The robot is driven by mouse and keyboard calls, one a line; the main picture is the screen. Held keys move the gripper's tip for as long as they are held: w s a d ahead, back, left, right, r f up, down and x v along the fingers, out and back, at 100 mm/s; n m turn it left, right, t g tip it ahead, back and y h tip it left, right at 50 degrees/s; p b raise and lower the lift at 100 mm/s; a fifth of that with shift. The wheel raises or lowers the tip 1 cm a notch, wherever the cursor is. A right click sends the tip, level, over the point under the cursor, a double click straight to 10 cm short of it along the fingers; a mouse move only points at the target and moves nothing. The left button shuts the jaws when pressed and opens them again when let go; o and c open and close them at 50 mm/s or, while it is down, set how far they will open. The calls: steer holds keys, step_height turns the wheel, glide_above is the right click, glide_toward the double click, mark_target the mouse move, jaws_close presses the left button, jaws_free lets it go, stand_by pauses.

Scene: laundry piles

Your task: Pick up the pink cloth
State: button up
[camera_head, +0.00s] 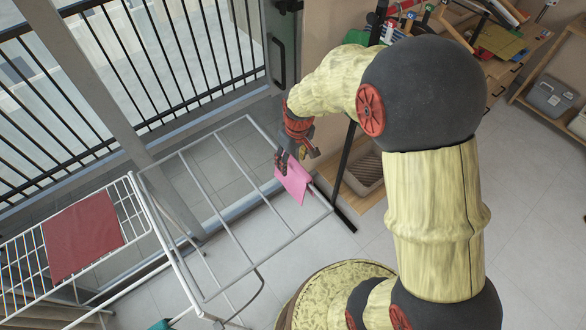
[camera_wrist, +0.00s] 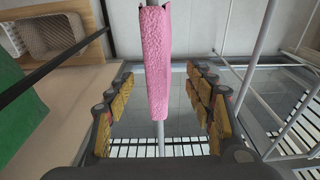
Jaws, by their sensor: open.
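The pink cloth (camera_head: 294,181) hangs folded over a bar at the right end of the white drying rack (camera_head: 232,269). In the wrist view the cloth (camera_wrist: 156,60) is a narrow upright strip along the bar, in the middle of the picture. My gripper (camera_head: 281,162) is at the cloth's upper left edge in the head view. In the wrist view my gripper (camera_wrist: 162,112) is open, with one finger on each side of the cloth's lower end. I see clear gaps between the fingers and the cloth there.
A red cloth (camera_head: 83,241) lies on the rack's left wing. A black post (camera_head: 345,165) stands close to the right of the pink cloth. A glass door and railing (camera_head: 120,75) are at the upper left.

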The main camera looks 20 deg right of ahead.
mark_target(294, 175)
steer(key=f, duration=0.2)
steer(key=f+b, duration=0.1)
steer(key=f, duration=0.3)
steer(key=shift+w+d+f, duration=0.15)
steer(key=shift+w+d, duration=0.05)
steer(key=shift+w, duration=0.1)
steer(key=shift+c, duration=0.9)
steer(key=c, duration=1.1)
steer(key=shift+c, duration=0.2)
